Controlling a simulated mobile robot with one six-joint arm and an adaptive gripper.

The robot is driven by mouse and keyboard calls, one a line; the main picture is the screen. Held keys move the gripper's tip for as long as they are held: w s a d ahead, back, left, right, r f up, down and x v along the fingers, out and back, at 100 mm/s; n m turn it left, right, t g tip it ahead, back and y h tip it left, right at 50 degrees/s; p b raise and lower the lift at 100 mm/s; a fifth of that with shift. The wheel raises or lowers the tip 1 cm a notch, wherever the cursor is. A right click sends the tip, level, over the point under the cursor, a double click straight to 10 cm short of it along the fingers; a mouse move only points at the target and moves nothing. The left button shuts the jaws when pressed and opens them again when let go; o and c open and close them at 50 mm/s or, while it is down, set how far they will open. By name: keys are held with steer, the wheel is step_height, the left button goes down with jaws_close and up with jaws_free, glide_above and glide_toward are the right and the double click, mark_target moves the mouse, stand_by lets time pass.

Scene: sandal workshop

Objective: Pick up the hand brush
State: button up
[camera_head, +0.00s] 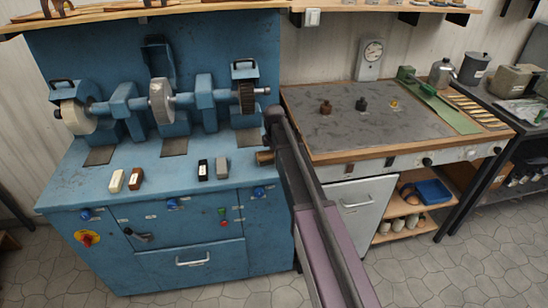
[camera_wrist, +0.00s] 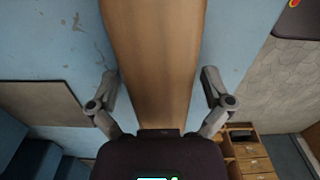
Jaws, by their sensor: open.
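A long brown wooden piece, which looks like the hand brush (camera_wrist: 155,50), fills the middle of the wrist view. It runs from the top edge down between my fingers; no bristles show. My gripper (camera_wrist: 159,75) is open, with one finger on each side of the wood and a gap to it on both sides. I cannot tell how far the wood lies below the fingertips. In the camera_head view a short brown end, likely of the same brush (camera_head: 264,158), shows at the blue bench's right edge beside my arm. My arm hides the rest and the gripper there.
The blue machine bench (camera_head: 190,215) carries a shaft with grinding wheels (camera_head: 162,101). Small blocks lie on it, including a cream one (camera_head: 117,181) and a black one (camera_head: 203,170). A wood-edged table (camera_head: 355,145) with small bottles stands right.

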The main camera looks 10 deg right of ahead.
steer(key=c, duration=1.2)
steer(key=shift+o, duration=0.2)
steer(key=shift+r, duration=0.1)
step_height(320, 180, up, 3)
steer(key=p, duration=0.3)
steer(key=shift+r+p, duration=0.2)
steer(key=shift+p, duration=0.1)
steer(key=s+a+r+p, duration=0.1)
steer(key=s+a, duration=0.2)
steer(key=s, duration=1.2)
steer(key=shift+s+r, duration=0.2)
steer(key=shift+s, duration=0.2)
steer(key=shift+d, duration=0.1)
steer(key=o, duration=0.4)
steer(key=shift+c, duration=1)
